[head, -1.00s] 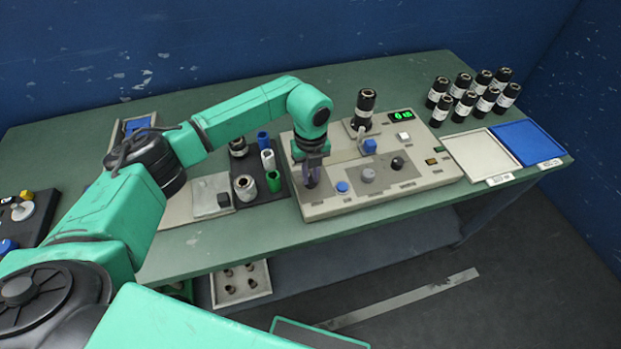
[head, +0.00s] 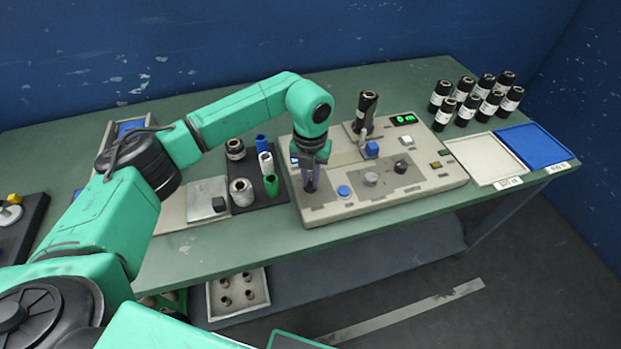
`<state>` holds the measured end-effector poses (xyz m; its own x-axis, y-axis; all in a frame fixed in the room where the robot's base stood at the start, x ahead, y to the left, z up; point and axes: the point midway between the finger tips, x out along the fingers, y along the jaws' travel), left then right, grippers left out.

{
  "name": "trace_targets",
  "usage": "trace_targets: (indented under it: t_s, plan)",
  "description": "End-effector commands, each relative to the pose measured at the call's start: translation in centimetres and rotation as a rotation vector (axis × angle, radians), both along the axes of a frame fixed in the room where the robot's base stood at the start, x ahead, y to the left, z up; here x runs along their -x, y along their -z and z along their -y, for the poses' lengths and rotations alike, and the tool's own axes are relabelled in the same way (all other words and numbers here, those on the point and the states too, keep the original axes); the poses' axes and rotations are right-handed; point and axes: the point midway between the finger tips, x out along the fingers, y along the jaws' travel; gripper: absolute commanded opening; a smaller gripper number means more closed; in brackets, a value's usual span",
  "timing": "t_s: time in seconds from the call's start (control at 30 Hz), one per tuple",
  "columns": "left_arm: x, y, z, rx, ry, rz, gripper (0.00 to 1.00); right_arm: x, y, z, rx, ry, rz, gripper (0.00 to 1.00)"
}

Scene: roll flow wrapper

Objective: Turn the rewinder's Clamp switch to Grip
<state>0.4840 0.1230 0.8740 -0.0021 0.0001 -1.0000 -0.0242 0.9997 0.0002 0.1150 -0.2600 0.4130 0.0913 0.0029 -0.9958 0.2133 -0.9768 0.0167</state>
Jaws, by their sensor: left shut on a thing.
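The rewinder (head: 425,184) is a beige machine with a control panel on the table. A blue button (head: 344,191), a grey knob (head: 370,179) and a black knob (head: 401,166) show on it. Their labels are too small to read. My left gripper (head: 311,187) points down at the panel's left end. Its fingers are shut on a small control there, which looks to be the Clamp switch. The fingers hide the switch, so its setting cannot be seen. My right gripper is out of view.
A dark roll (head: 366,108) stands on the rewinder beside a green display (head: 403,119). Several black rolls (head: 465,112) stand behind a white tray (head: 485,160) and a blue tray (head: 535,146). A dark rack (head: 248,200) with cores lies left of the rewinder.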

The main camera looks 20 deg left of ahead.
Motion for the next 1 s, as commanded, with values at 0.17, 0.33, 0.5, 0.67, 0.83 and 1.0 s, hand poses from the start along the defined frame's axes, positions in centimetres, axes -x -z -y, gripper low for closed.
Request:
trace_targets:
  t_s: [0.17, 0.33, 0.5, 0.67, 0.83, 1.0]
  plan:
    - [-0.2, -0.3, 0.0, 0.003, 0.000, 0.007, 0.00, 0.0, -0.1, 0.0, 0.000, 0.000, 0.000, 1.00]
    - [-0.2, -0.3, 0.0, 0.003, -0.001, 0.007, 0.35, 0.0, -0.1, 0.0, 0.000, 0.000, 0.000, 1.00]
    - [-0.1, -0.2, 0.0, 0.002, -0.001, 0.004, 0.46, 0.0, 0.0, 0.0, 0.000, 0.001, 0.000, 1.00]
    - [-0.1, -0.2, 0.0, 0.001, -0.001, 0.003, 0.46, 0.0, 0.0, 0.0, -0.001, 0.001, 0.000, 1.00]
    - [-0.2, -1.9, 0.0, 0.002, -0.002, 0.007, 0.46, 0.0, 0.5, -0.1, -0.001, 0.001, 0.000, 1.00]
    - [-0.2, -6.6, 0.0, 0.002, -0.002, 0.010, 0.46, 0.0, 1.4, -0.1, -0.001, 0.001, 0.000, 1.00]
